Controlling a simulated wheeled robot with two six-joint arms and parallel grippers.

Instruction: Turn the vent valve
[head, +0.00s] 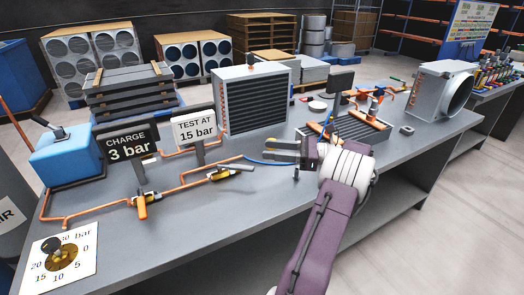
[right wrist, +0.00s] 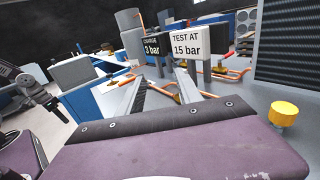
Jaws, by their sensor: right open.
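No label marks either as the vent valve. My right gripper (head: 268,151) is open above the bench, to the right of the second valve and apart from it. In the right wrist view its two grey fingers (right wrist: 161,77) are spread, with pipework and the signs beyond them. A dark mechanism, probably my left gripper (right wrist: 38,97), shows at the left of that view; its jaws are unclear.
Signs "CHARGE 3 bar" (head: 126,145) and "TEST AT 15 bar" (head: 196,129) stand behind the pipes. A blue box (head: 66,158), a pressure dial card (head: 62,258) and a finned coil unit (head: 252,98) are on the bench. The bench front between dial and right arm is clear.

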